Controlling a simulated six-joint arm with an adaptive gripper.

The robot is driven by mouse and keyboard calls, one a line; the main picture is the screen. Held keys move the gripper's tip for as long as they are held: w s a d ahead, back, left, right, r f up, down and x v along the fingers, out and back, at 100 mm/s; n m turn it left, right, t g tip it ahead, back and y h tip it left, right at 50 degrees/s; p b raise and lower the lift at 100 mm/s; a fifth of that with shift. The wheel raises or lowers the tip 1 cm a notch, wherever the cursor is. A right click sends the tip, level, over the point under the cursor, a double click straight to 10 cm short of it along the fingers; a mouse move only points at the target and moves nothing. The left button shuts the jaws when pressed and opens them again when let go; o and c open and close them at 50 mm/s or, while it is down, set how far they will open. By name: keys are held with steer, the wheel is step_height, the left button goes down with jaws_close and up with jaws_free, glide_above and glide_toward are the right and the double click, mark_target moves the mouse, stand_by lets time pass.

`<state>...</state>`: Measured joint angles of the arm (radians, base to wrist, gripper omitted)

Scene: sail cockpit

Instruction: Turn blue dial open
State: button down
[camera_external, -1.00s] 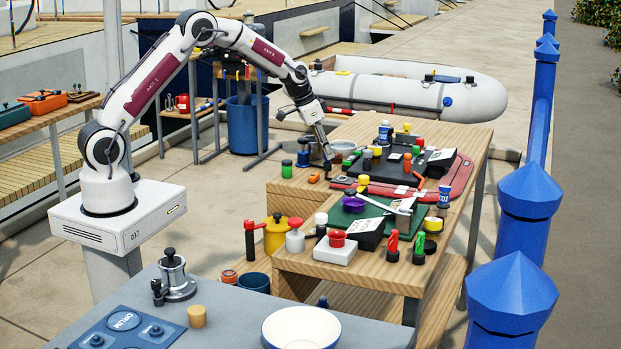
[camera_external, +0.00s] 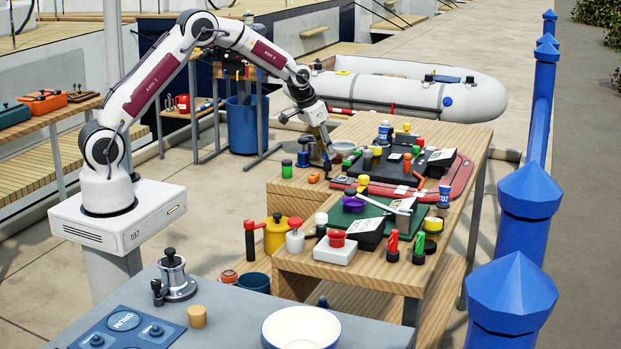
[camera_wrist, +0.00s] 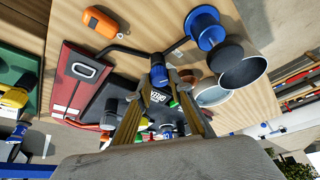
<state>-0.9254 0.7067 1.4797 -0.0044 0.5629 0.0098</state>
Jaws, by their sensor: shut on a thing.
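The blue dial (camera_wrist: 158,73) is a small blue cylinder near the middle of the wrist view. It sits by a bent black bar, above the wooden bench top. My gripper (camera_wrist: 158,82) is shut on it, with a finger on each side. In the external view my gripper (camera_external: 328,153) points down at the near left of the farther bench. The dial is too small and too covered by the fingers there to make out. Its turn angle cannot be told.
A blue spool-shaped piece (camera_wrist: 206,27) and a dark round pan (camera_wrist: 238,66) stand close to the right in the wrist view. An orange item (camera_wrist: 101,22) lies at upper left. A red case (camera_wrist: 78,82) is left of my gripper. The bench (camera_external: 290,190) has bare wood at its left.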

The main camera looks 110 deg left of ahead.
steer(key=shift+f+n+g, duration=0.1)
steer(key=shift+n+g, duration=0.3)
steer(key=shift+n, duration=0.5)
steer(key=c, duration=1.8)
jaws_free()
steer(key=shift+v, duration=0.85)
steer(key=v, duration=1)
steer(key=shift+s+d, duration=0.1)
steer(key=shift+d, duration=0.2)
